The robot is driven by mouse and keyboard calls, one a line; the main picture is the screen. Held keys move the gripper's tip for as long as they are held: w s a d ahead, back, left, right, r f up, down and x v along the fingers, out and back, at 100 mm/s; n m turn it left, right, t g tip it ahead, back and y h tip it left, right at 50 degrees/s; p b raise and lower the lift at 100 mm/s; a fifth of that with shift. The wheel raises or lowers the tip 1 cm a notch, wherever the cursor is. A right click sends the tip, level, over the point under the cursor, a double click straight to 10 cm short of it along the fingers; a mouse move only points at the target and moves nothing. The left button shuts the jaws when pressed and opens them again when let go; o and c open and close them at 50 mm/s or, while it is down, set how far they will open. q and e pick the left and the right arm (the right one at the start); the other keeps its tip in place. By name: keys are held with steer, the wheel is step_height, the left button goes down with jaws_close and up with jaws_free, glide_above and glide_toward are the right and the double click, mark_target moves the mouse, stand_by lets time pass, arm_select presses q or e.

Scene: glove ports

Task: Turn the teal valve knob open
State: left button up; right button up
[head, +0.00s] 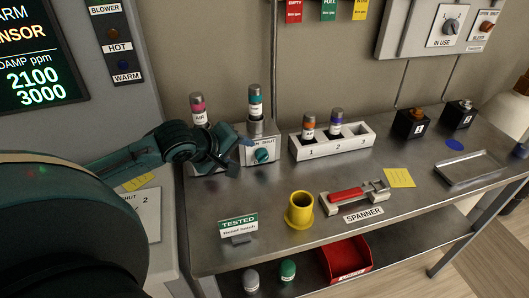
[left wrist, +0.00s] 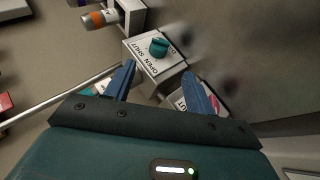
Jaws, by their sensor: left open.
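The teal valve knob (head: 262,155) sits on the front of a pale box marked SHUT at the back left of the bench. In the left wrist view the knob (left wrist: 159,46) is beyond the fingertips, and the box face (left wrist: 142,60) reads OPEN and SHUT. My left gripper (head: 240,156) is open just left of the knob. Its two blue fingers, with the gap (left wrist: 160,70) between them empty, appear apart from the knob. I cannot tell the knob's exact setting. My right gripper is not in view.
A teal-labelled bottle (head: 255,101) stands above the valve box, and a pink-labelled bottle (head: 198,109) is behind my left arm. A white numbered rack (head: 352,145) stands to the right. A yellow cup (head: 299,211) and red-handled spanner (head: 347,195) are nearer the front.

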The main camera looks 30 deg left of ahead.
mark_target(261, 158)
arm_select(q)
steer(key=x, duration=1.1)
steer(key=shift+w+d+f, duration=0.1)
steer(key=shift+w+f, duration=0.1)
steer(key=shift+w, duration=0.05)
steer(key=shift+c, duration=0.3)
steer(key=c, duration=0.9)
steer(key=shift+s+f+t+h, duration=0.15)
steer(key=shift+f+t+h, duration=0.05)
steer(key=shift+t+h, duration=0.25)
steer(key=shift+o, duration=0.2)
steer(key=shift+f+n+t+h, duration=0.1)
steer(key=shift+n+t+h, duration=0.4)
steer(key=shift+t, duration=0.55)
